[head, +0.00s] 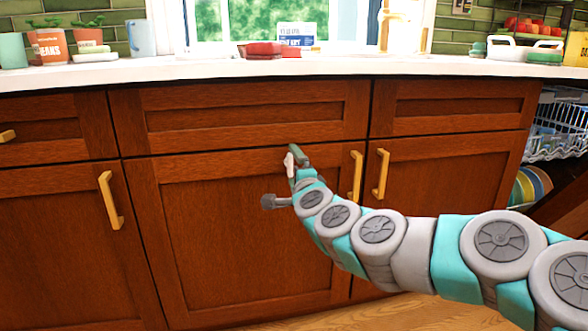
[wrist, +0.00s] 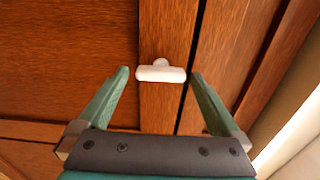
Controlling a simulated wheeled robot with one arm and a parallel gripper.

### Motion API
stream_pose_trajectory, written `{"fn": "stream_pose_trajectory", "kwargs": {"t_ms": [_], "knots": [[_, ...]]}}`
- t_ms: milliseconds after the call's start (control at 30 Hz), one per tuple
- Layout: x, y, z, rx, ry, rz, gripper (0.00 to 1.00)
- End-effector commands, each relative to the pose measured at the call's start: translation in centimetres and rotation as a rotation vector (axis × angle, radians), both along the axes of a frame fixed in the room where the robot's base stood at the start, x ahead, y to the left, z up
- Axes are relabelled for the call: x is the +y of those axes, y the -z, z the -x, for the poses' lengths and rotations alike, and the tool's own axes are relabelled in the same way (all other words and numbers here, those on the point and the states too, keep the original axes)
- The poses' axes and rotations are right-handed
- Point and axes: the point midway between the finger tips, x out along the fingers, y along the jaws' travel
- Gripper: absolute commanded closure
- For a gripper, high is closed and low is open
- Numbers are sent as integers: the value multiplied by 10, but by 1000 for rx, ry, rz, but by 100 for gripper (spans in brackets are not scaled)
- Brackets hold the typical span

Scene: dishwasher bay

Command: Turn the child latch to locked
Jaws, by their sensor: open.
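The child latch (wrist: 161,72) is a small white bar with a round knob on a wooden cabinet rail. In the wrist view it lies crosswise to the dark seam, with its right end at the seam. In the head view a small white upright piece (head: 289,165), which looks like the latch, shows beside my gripper, just below the drawer seam. My gripper (head: 297,152) is at the cabinet front. In the wrist view its green fingers (wrist: 158,75) are open, one on each side of the latch, with visible gaps. Whether the latch is locked cannot be told.
Brass handles (head: 356,177) stand on the doors right of my gripper. An open dishwasher rack (head: 558,143) with dishes is at the far right. The white counter (head: 350,68) above holds pots, mugs and boxes. The door panel left of my gripper is clear.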

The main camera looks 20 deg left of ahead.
Motion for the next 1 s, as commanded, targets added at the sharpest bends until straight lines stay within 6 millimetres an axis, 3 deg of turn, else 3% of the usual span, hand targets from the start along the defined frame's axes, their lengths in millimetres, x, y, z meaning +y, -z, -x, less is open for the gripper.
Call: {"fn": "stream_pose_trajectory", "kwargs": {"t_ms": [233, 700, 1000], "knots": [[-8, -1, 10, 1, 2, -1, 0], [-37, 0, 59, 1, 0, 1, 0], [-41, 0, 67, 1, -1, 1, 0]]}}
